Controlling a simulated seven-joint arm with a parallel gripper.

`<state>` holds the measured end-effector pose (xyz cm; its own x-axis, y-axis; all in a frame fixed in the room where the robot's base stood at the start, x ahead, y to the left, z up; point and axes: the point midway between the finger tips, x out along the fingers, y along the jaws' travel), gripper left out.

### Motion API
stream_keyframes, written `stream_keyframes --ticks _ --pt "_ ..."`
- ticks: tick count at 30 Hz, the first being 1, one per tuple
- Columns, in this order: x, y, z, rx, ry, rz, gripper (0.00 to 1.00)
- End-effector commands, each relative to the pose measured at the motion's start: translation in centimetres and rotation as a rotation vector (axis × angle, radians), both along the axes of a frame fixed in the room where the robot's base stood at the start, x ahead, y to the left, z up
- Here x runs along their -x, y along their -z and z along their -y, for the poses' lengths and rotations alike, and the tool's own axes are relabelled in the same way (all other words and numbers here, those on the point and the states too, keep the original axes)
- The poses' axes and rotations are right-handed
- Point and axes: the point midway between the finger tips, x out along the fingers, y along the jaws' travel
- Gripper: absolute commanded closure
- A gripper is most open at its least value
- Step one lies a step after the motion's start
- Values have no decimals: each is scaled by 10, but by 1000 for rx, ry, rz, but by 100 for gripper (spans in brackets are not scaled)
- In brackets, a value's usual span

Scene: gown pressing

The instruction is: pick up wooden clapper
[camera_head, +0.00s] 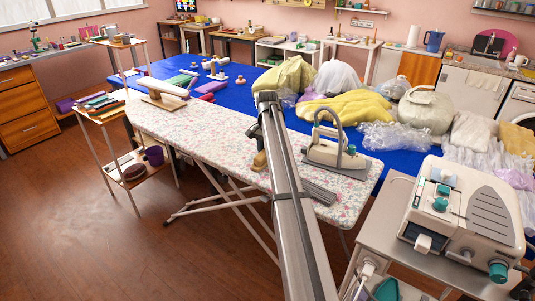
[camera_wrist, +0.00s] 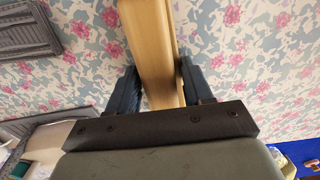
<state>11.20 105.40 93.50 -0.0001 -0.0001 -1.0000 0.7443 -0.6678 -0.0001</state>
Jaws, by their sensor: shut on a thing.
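The wooden clapper (camera_wrist: 150,35) is a long, pale block with a groove along its side, seen in the wrist view between my gripper's two dark fingers. My gripper (camera_wrist: 160,88) is shut on it, with one finger against each side. In the head view the clapper (camera_head: 260,160) shows only as a small tan end beside my arm, over the ironing board (camera_head: 215,125). My arm hides most of it and the fingers there. I cannot tell whether the clapper still touches the floral cover.
An iron (camera_head: 328,152) stands on the board's right end, near a grey ribbed rest (camera_head: 318,191). A wooden sleeve board (camera_head: 160,90) stands at the left end. Yellow and white garments (camera_head: 350,107) and clear plastic lie on the blue table behind. A steam unit (camera_head: 462,212) is at right.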

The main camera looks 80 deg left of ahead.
Motion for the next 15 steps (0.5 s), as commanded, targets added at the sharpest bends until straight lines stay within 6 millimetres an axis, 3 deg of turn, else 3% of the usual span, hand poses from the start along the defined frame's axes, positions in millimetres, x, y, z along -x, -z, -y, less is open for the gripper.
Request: stream_keyframes --ticks 7,15 --pt "0 -26 -1 -3 0 0 89" --pt "0 -88 -2 -3 0 0 89"
